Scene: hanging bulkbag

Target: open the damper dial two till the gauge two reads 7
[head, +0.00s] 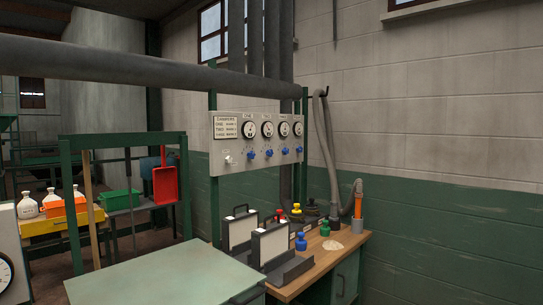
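A pale damper panel (225,169) hangs on green posts against the wall, right of centre in the head view. It carries a row of several round white gauges, with a blue dial below each. The second gauge from the left (267,129) appears to be gauge two, and the blue dial under it (269,154) appears to be dial two. The small labels are hard to read. The needle and the dial's exact angle are too small to tell. Neither of my grippers is in view.
A pale green tabletop (150,275) fills the near foreground. A thick grey pipe (110,66) crosses at upper left. A red dustpan (166,185) hangs at left.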

